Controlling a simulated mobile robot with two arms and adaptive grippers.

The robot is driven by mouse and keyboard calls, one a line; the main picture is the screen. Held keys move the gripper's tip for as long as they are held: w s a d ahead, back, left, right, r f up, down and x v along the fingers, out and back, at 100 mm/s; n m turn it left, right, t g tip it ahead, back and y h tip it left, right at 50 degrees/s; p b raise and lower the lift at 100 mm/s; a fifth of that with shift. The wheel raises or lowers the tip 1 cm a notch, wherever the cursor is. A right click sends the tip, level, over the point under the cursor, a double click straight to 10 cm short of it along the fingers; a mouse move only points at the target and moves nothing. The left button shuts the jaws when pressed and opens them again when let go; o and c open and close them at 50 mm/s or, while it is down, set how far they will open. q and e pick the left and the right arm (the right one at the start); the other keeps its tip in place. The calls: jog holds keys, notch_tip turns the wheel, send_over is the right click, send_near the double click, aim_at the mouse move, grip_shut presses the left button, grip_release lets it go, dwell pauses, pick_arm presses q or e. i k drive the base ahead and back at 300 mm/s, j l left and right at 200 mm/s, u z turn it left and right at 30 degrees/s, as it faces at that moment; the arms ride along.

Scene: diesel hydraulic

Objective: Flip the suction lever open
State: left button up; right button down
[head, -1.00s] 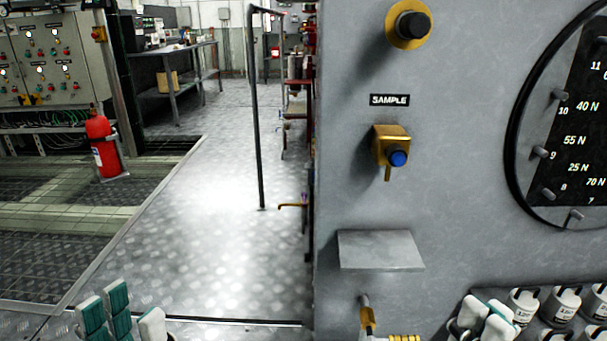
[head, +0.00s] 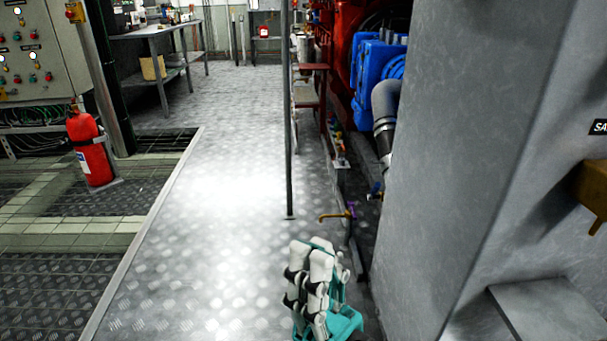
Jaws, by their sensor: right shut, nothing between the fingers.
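A brass-coloured lever (head: 334,216) with a purple fitting sticks out to the left, low beside the walkway and just past the grey cabinet. A smaller blue handle (head: 376,188) sits behind it to the right. No label shows which one is the suction lever. My right gripper (head: 312,248) is at the bottom middle of the head view, with white and teal fingers pointing up. It is shut and empty, and appears below the brass lever in the picture, apart from it. My left gripper is out of view.
The grey cabinet (head: 468,130) fills the right side, with a ledge (head: 562,310). A thin dark post (head: 288,120) stands on the walkway (head: 190,230) near the lever. Red machinery and a blue unit (head: 365,75) stand behind. The walkway to the left is clear.

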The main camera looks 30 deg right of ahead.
aim_at(376, 188)
jog(key=i+j+z, duration=0.15)
jog(key=i, duration=0.35)
jog(key=i+j+z, duration=0.1)
jog(key=i, duration=0.35)
jog(key=i+z, duration=0.45)
jog(key=i+j+z, duration=0.1)
jog(key=i+z, duration=0.15)
jog(key=z, duration=0.2)
jog(key=i+j+z, duration=0.25)
jog(key=z, duration=0.25)
jog(key=i+j+z, duration=0.3)
jog(key=z, duration=0.15)
jog(key=i+j+z, duration=0.25)
jog(key=j, duration=0.15)
jog(key=j+z, duration=0.2)
jog(key=j, duration=0.15)
jog(key=i+j+z, duration=0.1)
jog(key=j+z, duration=0.15)
jog(key=j, duration=0.2)
